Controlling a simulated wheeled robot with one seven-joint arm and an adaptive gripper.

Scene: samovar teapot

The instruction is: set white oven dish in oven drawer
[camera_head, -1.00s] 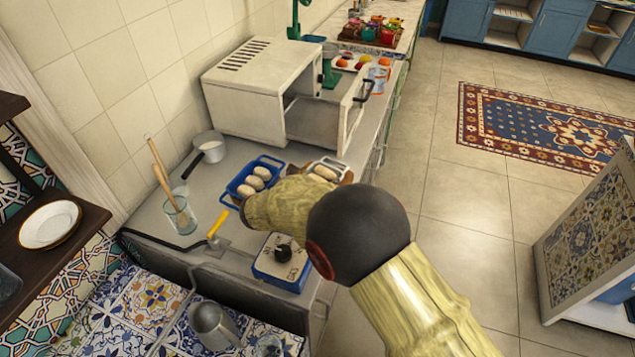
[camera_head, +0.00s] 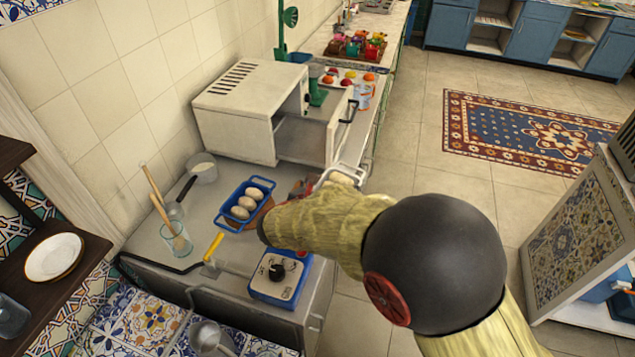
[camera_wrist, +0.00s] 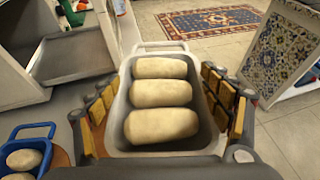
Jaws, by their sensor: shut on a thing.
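The white oven dish (camera_head: 355,168) holds three pale oval loaves or potatoes (camera_wrist: 160,93). In the wrist view the dish (camera_wrist: 125,85) sits between the two finger pads of my gripper (camera_wrist: 160,88), which is shut on it. In the head view my gripper (camera_head: 305,188) is partly hidden by my arm, with the dish at the counter's right edge, in front of the oven. The white oven (camera_head: 235,118) stands open at its front, with its door (camera_head: 335,128) swung out to the right. Its inside (camera_wrist: 75,57) shows left of the dish in the wrist view and looks empty.
A blue dish (camera_head: 228,216) with similar loaves stands on the counter left of my gripper. A blue scale-like box with a dial (camera_head: 277,277), a glass with utensils (camera_head: 176,240) and a saucepan (camera_head: 202,168) are nearby. Open floor (camera_head: 410,170) lies to the right.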

